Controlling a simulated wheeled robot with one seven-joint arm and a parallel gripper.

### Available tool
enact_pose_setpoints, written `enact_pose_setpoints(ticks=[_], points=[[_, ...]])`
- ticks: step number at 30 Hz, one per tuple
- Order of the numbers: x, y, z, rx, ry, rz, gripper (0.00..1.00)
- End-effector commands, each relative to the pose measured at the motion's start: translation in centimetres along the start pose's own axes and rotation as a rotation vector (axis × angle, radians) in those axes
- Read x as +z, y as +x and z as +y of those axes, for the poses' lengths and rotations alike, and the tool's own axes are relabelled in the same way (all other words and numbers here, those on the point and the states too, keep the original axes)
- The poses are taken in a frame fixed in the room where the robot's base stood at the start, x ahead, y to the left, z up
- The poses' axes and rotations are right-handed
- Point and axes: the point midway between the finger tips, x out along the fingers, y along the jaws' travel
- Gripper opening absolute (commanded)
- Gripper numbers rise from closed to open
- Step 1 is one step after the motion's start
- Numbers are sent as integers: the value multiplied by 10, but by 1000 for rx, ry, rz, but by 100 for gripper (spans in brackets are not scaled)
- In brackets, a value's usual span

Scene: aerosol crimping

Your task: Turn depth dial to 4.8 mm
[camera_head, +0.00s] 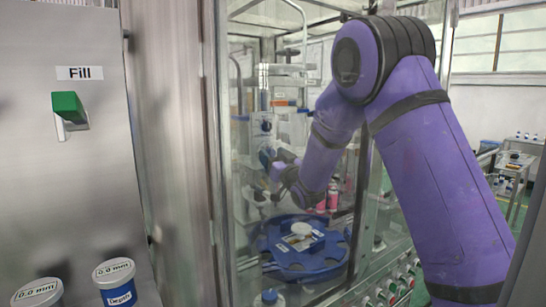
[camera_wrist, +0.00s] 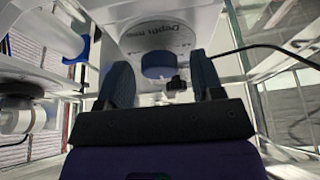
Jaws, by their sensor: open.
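In the wrist view, a round grey plate (camera_wrist: 135,38) carries lettering that seems to read "Depth" and more I cannot make out. A short blue knob (camera_wrist: 157,66) sticks out below it. My gripper (camera_wrist: 162,80) is open, its two dark fingers on either side of the knob in the picture. Nothing is held, and I cannot tell how far the knob lies beyond the fingertips. In the head view, my gripper (camera_head: 278,168) is inside the glass enclosure, small and partly hidden by my arm. A blue cylinder labelled "Depth" (camera_head: 121,296) has a white top reading "0.0 mm".
A second cylinder (camera_head: 38,293) reading "0.0 mm" stands at the lower left. A green switch (camera_head: 68,106) sits under a "Fill" label. A blue turntable (camera_head: 300,250) lies below my gripper. Glass panels and metal posts (camera_head: 215,150) surround my arm. A dark cable (camera_wrist: 268,50) crosses at right.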

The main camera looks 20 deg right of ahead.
Motion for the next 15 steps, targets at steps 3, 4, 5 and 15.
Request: enact_pose_setpoints(ticks=[3,4,5,15], points=[[0,1,0,0,0,0,61],[0,1,0,0,0,0,61],[0,1,0,0,0,0,61],[0,0,0,0,0,0,11]])
